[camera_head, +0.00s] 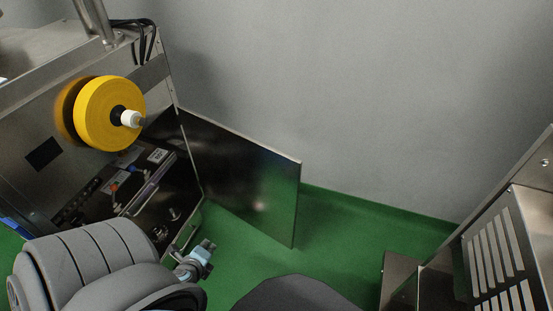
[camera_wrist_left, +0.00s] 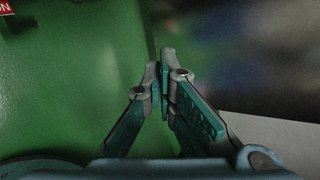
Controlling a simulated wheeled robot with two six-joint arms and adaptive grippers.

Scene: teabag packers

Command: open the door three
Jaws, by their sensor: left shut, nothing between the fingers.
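A flat metal door (camera_head: 240,180) on the left machine stands swung out from the cabinet. Its hinge side is at the machine's right edge, and the opening beside it shows wiring and electrical parts (camera_head: 140,185). I see no number on the door. My left gripper (camera_head: 205,248) is in front of the opening, below and left of the door's free edge, with a gap in the picture between them. In the left wrist view, its fingertips (camera_wrist_left: 164,70) are together with nothing between them. A blurred dark surface (camera_wrist_left: 240,50) lies to the right of the fingers there. My right gripper is not in view.
The left machine (camera_head: 40,110) carries a yellow roll (camera_head: 100,113) above the opening. Another metal machine with a slotted vent (camera_head: 495,265) stands at the lower right. Green floor (camera_head: 340,230) lies clear between them, with a grey wall (camera_head: 350,90) behind.

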